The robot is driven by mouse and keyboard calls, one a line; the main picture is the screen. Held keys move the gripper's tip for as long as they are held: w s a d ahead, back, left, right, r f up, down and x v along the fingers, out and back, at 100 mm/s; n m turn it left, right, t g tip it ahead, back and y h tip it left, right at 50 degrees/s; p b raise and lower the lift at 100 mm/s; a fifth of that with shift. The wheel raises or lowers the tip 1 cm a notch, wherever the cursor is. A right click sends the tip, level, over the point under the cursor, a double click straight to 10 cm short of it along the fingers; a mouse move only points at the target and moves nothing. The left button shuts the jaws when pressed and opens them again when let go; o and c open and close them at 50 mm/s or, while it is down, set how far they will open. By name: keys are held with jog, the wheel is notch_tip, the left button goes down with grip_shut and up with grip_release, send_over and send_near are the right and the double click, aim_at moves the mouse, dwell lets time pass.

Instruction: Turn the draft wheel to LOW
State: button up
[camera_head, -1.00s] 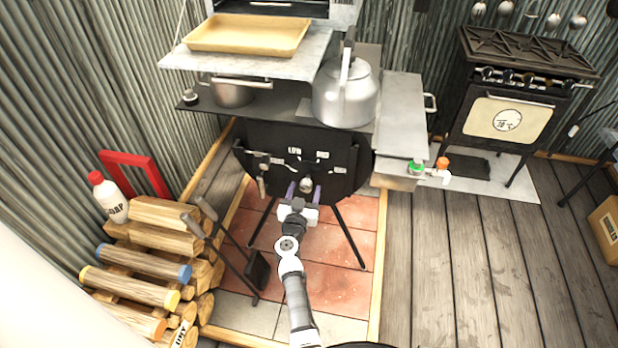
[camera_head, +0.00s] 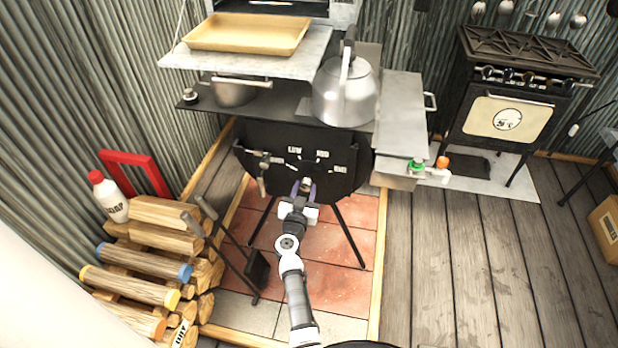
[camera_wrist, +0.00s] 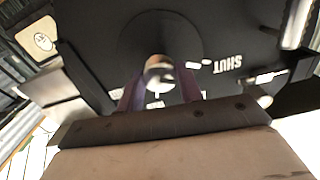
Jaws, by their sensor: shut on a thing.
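The draft wheel (camera_wrist: 185,32) shows in the wrist view as a dark disc with a pale metal knob (camera_wrist: 158,70) on it, on the front of the black stove (camera_head: 342,182). My gripper (camera_head: 305,188) is shut on that knob, one purple finger on each side. In the head view the gripper hides much of the wheel. White labels sit on the stove front: LOW (camera_head: 294,149) up and left of the gripper, and others to its right. An upside-down SHUT label (camera_wrist: 228,67) shows in the wrist view. I cannot tell which label the wheel points at.
A handle with a latch (camera_head: 263,170) is just left of the gripper. A kettle (camera_head: 345,95) and pot (camera_head: 233,92) stand on the stove above. Fire tools (camera_head: 235,255) and stacked logs (camera_head: 140,260) are at left. Bare floor lies right.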

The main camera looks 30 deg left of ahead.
jog(key=m, duration=0.3)
jog(key=shift+m, duration=2)
jog(key=shift+m, duration=0.5)
jog(key=o, duration=0.8)
jog(key=shift+c, duration=0.2)
